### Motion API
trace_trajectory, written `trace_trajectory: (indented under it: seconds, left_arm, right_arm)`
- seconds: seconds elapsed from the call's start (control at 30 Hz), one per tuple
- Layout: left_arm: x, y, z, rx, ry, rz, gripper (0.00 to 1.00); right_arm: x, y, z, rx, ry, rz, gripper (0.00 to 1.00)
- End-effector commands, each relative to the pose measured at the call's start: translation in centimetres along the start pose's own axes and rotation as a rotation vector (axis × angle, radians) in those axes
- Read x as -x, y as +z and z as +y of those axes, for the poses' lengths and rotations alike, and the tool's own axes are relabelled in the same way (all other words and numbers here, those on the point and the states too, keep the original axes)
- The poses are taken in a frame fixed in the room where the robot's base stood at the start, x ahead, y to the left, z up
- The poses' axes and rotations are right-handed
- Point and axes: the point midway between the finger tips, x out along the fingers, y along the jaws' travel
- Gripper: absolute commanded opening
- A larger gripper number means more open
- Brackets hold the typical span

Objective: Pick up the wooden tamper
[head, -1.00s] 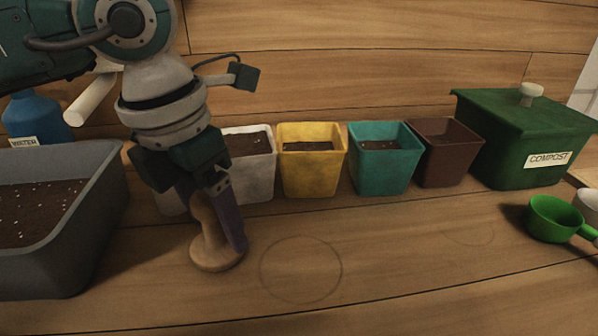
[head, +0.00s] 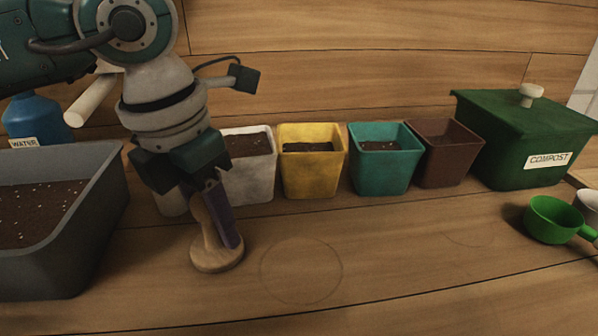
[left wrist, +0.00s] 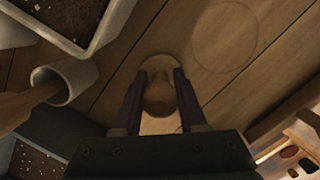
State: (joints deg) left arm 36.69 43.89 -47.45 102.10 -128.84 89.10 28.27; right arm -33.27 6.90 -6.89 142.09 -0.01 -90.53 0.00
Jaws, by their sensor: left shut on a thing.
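The wooden tamper (head: 214,257) stands upright on the table in the head view, its round base down on the wood. My left gripper (head: 218,220) reaches down over it and is shut on its handle. The near finger hides part of the handle. In the left wrist view the tamper (left wrist: 159,98) sits between the two fingers of my left gripper (left wrist: 159,92). My right gripper is not in view.
A grey soil tray (head: 105,190) stands to the left. White, yellow (head: 312,178), teal (head: 383,175) and brown pots stand behind. A green compost bin (head: 520,145) and green scoop (head: 553,220) are at the right. The table's front middle is clear, with a drawn circle.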

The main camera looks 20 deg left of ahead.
Motion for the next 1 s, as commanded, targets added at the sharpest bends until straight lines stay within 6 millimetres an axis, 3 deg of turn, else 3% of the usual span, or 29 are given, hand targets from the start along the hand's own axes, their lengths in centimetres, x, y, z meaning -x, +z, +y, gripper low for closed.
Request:
trace_trajectory:
  seconds: [0.33, 0.5, 0.67, 1.0]
  left_arm:
    - [0.2, 0.1, 0.0, 0.000, 0.000, -0.002, 0.00]
    - [1.7, 0.4, 0.0, 0.001, 0.001, -0.004, 0.00]
    - [4.9, 0.9, 0.1, -0.001, 0.001, -0.007, 0.00]
    - [15.0, 2.4, 0.0, -0.001, 0.002, -0.008, 0.00]
  right_arm:
    - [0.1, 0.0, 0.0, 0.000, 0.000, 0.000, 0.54]
    - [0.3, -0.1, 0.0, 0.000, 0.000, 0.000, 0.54]
    - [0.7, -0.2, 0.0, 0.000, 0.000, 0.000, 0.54]
    - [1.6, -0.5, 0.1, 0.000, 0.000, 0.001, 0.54]
